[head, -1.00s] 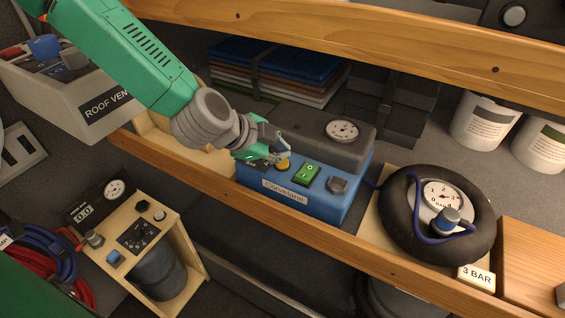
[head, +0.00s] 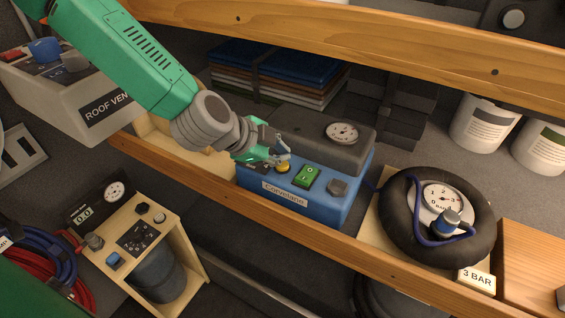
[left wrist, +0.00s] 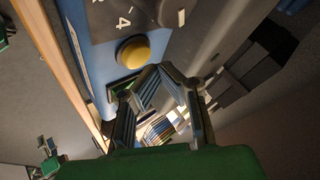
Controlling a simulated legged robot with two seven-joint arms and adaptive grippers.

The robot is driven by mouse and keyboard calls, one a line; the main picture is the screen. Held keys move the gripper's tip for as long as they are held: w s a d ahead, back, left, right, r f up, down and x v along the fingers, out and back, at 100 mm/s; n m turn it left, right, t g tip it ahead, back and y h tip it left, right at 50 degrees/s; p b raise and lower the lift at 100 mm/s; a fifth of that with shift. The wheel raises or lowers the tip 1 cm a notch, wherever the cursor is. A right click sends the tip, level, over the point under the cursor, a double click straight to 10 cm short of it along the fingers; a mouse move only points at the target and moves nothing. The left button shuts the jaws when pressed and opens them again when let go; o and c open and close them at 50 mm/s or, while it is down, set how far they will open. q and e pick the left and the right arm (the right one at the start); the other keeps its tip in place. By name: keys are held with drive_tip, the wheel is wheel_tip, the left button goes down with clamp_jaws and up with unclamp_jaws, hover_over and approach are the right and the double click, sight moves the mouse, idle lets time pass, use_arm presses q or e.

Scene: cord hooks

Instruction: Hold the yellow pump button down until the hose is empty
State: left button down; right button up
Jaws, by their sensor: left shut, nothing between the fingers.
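The yellow button (head: 284,169) is on top of the blue pump box (head: 300,200), left of a green switch (head: 307,176). It also shows in the left wrist view as a round yellow cap (left wrist: 133,52) on the blue panel. My left gripper (head: 280,158) is shut and empty, with its tips just above and behind the button. In the left wrist view the closed fingertips (left wrist: 153,70) are close beside the cap; I cannot tell whether they touch it. A thin blue hose (head: 416,205) lies over the black tyre (head: 400,240). My right gripper is not in view.
Wooden rails run along the front (head: 240,202) and above (head: 350,42) the shelf. A dark housing with a gauge (head: 341,132) stands behind the buttons. The tyre, with another gauge (head: 443,197) and a "3 BAR" block (head: 475,279), is at the right. White tubs (head: 484,125) stand behind.

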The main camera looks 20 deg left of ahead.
sight(282, 164)
use_arm(q)
drive_tip(key=shift+f, duration=0.1)
drive_tip(key=shift+f, duration=0.25)
drive_tip(key=shift+f+b, duration=0.45)
idle(1.6)
drive_tip(key=shift+r, duration=0.1)
idle(1.8)
drive_tip(key=shift+r+p, duration=0.8)
drive_tip(key=shift+p, duration=0.1)
wheel_tip(282, 164, up, 5)
drive_tip(key=p, duration=0.4)
drive_tip(key=shift+p, duration=0.3)
